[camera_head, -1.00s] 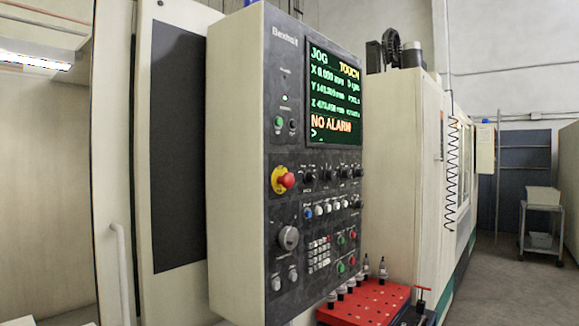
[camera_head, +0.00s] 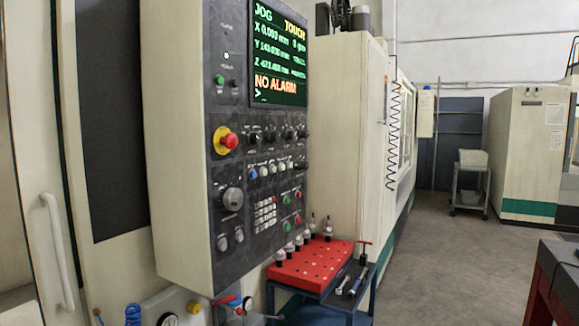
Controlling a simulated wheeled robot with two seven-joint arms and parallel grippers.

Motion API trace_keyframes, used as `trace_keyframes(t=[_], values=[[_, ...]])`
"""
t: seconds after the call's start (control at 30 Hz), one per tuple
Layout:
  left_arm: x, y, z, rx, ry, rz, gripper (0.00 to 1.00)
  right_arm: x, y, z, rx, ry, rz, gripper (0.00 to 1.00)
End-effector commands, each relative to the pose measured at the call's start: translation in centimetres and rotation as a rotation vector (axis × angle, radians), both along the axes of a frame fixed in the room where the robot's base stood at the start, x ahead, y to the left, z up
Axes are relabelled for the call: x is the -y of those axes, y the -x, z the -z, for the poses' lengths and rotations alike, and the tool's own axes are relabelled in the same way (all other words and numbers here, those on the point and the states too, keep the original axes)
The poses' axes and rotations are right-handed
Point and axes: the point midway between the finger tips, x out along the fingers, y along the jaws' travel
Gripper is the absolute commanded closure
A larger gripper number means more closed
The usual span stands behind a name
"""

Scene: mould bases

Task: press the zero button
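The control panel (camera_head: 258,150) of a machine stands at centre left, seen at an angle. Its screen (camera_head: 279,52) reads JOG, TOUCH and NO ALARM. Below are a red emergency stop knob on a yellow ring (camera_head: 228,140), a row of white and blue buttons (camera_head: 265,172), a grey dial (camera_head: 232,199) and a small white keypad (camera_head: 265,213). Green and red buttons (camera_head: 292,197) sit right of the keypad. Button labels are too small to read, so I cannot tell which one is zero. Neither of my grippers is in view.
A red tool tray (camera_head: 316,264) on a cart with several tool holders stands below and right of the panel. A white door handle (camera_head: 57,250) is at left. Gauges and hoses show at the bottom. Open floor (camera_head: 440,270) lies to the right.

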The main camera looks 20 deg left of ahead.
Motion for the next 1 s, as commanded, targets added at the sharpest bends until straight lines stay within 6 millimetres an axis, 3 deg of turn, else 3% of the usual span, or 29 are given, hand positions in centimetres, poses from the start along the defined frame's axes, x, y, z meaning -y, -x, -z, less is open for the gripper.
trace_keyframes(t=[0.1,0.47,1.0], values=[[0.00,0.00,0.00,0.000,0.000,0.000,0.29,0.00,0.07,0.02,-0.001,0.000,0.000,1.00],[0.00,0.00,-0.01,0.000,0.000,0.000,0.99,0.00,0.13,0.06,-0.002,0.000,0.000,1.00],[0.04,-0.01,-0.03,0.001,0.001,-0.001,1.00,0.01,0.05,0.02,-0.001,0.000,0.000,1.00]])
